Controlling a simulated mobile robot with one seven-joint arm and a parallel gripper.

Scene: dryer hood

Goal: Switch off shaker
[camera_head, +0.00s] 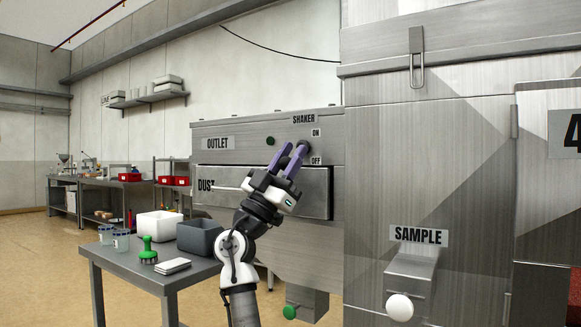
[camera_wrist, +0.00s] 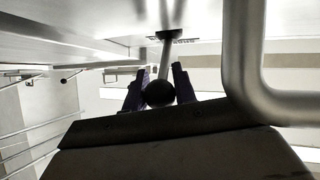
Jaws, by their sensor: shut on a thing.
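The shaker lever has a dark ball knob (camera_head: 305,146) below the SHAKER label (camera_head: 303,119), on the upper right of the steel front. The ON label (camera_head: 316,132) is above and right of it, and the OFF label (camera_head: 317,161) is below. My gripper (camera_head: 294,150) reaches up to the lever with its purple fingers. In the wrist view, the lever's metal shaft (camera_wrist: 165,60) and black ball (camera_wrist: 159,93) stand between the two fingers, which are shut on it. The fingers partly hide the lever in the head view, so its exact setting is unclear.
The DUST drawer front (camera_head: 315,195) lies behind and below my gripper. A thick bent metal bar (camera_wrist: 240,60) is close on the right in the wrist view. A table (camera_head: 135,272) with bins is at lower left. The SAMPLE port's white knob (camera_head: 399,307) is at lower right.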

